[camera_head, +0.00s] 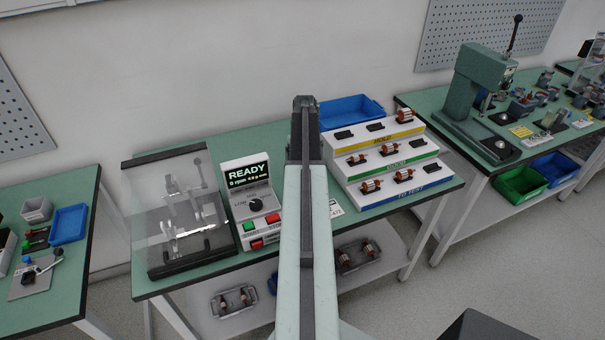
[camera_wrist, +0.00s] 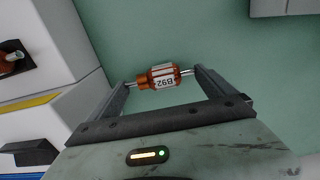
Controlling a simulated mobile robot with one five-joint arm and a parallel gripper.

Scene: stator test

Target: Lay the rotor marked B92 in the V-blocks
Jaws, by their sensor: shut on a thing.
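In the wrist view, the rotor marked B92 (camera_wrist: 165,84), copper-coloured with a white label, is held crosswise between the two fingers of my gripper (camera_wrist: 163,76). The label reads upside down there. The fingers are at the shaft ends, and the rotor is above a green surface. In the head view my own arm fills the middle and hides the rotor. The test stand with the metal V-blocks (camera_head: 172,242) stands on the bench to the left, behind a clear cover; no rotor can be made out in it.
A control box (camera_head: 246,190) reading READY is beside the stand. A stepped white rack (camera_head: 391,158) with several rotors and dark cradles is right of my arm. A blue bin (camera_head: 350,110) stands behind it. Trays with rotors (camera_head: 357,256) are on the lower shelf.

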